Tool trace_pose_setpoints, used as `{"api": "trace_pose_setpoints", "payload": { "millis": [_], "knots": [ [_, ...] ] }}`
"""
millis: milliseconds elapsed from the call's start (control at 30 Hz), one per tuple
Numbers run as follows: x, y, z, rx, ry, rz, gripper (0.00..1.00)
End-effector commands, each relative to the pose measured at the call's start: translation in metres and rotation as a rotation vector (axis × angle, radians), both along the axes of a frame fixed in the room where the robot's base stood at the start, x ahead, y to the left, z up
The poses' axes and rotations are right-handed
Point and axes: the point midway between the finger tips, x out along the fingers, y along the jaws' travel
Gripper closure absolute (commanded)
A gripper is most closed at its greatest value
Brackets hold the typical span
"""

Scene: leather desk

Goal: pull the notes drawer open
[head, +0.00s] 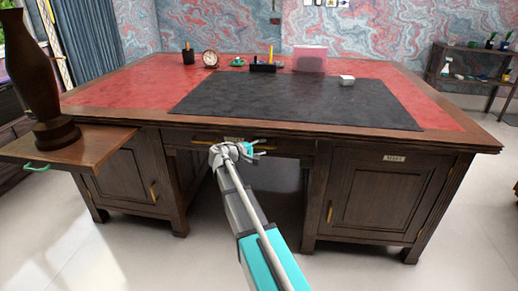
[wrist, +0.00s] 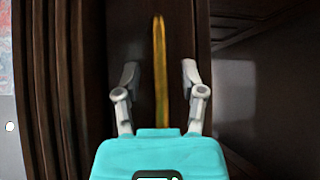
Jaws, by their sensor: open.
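The middle drawer (head: 288,146) under the desktop looks shut, its front roughly flush with the desk. A pale label plate (head: 233,139) on it is too small to read and partly hidden by my gripper. The drawer's long brass handle (head: 203,141) shows to the left of my gripper. In the wrist view the handle (wrist: 159,45) runs upright between the two grey fingers. My gripper (wrist: 160,82) is open, with a finger apart on either side of the bar. In the head view my gripper (head: 245,148) is in front of the drawer and covers part of the handle.
A side board (head: 95,148) with a green handle sticks out at the left and carries a tall dark vase (head: 35,80). Cupboard doors flank the kneehole. A clock (head: 210,58), pink box (head: 309,59) and white block (head: 346,80) stand on the desktop.

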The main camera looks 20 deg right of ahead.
Motion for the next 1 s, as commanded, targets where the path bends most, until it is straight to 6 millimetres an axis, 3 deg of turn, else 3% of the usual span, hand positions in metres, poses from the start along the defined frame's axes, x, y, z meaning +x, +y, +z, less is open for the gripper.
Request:
{"api": "trace_pose_setpoints", "payload": {
  "millis": [67, 333, 567, 600, 767, 1000],
  "knots": [
    [0.000, 0.000, 0.000, 0.000, 0.000, 0.000, 0.49],
    [0.000, 0.000, 0.000, 0.000, 0.000, 0.000, 1.00],
    [0.000, 0.000, 0.000, 0.000, 0.000, 0.000, 1.00],
    [0.000, 0.012, 0.000, 0.000, 0.000, 0.000, 1.00],
    [-0.001, 0.006, 0.000, 0.000, -0.001, 0.004, 1.00],
    [-0.014, 0.014, 0.000, 0.000, 0.000, 0.003, 1.00]
  ]
}}
